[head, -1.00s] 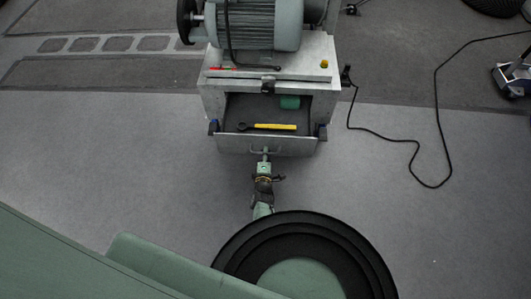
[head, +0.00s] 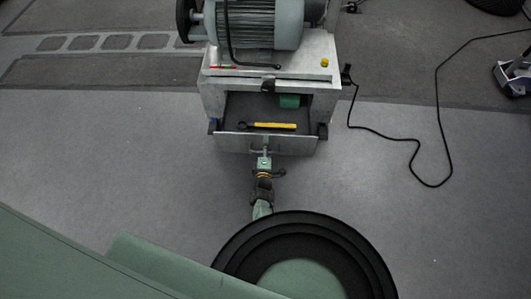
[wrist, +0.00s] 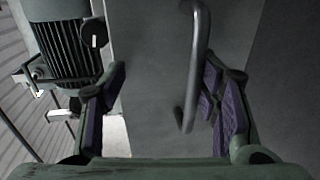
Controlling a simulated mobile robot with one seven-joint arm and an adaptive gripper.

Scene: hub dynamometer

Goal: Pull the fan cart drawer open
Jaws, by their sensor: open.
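The fan cart (head: 213,98) stands at the top centre in the head view, with a grey motor-like fan unit (head: 262,25) on top. Its drawer (head: 230,143) is pulled out toward me; a yellow-handled tool (head: 275,125) and a green item (head: 289,101) show inside. My gripper (head: 264,157) is at the drawer front's middle. In the wrist view my gripper (wrist: 165,100) is open, and the bar handle (wrist: 193,75) runs between its fingers, nearer the right one. Whether a finger touches the handle I cannot tell.
A black cable (head: 400,137) lies on the floor right of the cart. A wheeled device (head: 512,76) stands at the far right. The floor (head: 120,170) left of the drawer is clear. A yellow knob (head: 324,62) sits on the cart top.

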